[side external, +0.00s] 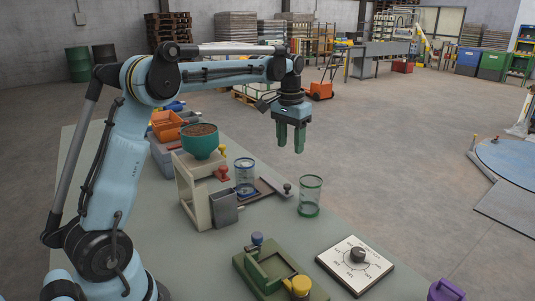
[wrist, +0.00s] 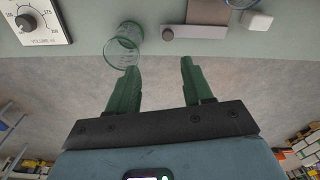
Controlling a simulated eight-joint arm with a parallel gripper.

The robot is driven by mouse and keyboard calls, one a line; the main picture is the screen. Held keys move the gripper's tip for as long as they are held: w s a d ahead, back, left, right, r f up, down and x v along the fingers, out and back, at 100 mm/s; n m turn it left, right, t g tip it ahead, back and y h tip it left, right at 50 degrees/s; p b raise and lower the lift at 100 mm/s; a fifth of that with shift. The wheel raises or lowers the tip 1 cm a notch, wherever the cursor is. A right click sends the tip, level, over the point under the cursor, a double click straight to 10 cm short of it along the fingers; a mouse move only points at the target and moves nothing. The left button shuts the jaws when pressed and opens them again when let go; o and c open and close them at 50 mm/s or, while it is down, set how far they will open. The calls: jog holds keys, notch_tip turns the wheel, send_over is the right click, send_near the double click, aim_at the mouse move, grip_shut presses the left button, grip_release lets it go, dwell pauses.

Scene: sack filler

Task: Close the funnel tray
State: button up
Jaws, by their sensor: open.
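The filler (side external: 192,190) is a beige stand with a teal funnel bowl (side external: 201,146) full of brown grain on top. A flat dark tray (side external: 268,189) sticks out from its base to the right, with a small knob (side external: 287,188) at its outer end. In the wrist view the tray (wrist: 205,32) and its round knob (wrist: 167,33) show near the top edge. A blue-rimmed clear cup (side external: 245,178) stands at the filler, over the tray's inner part. My gripper (side external: 290,148) is open and empty, pointing down, well above the tray's outer end; its green fingers (wrist: 158,68) frame nothing.
A green-rimmed clear cup (side external: 310,196) stands just right of the tray knob. A dial plate (side external: 354,264), a green fixture (side external: 275,270) and a purple object (side external: 445,290) are nearer the front. An orange bin (side external: 166,126) is behind the filler.

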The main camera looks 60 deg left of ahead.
aim_at(287, 185)
jog(key=shift+g, duration=0.3)
jog(key=f, duration=0.4)
jog(key=a+f, duration=0.1)
jog(key=f, duration=0.4)
jog(key=w+f, duration=0.1)
jog(key=f, duration=0.3)
jog(key=shift+a+f, duration=0.25)
jog(key=shift+a, duration=0.15)
jog(key=shift+c, duration=0.4)
grip_shut()
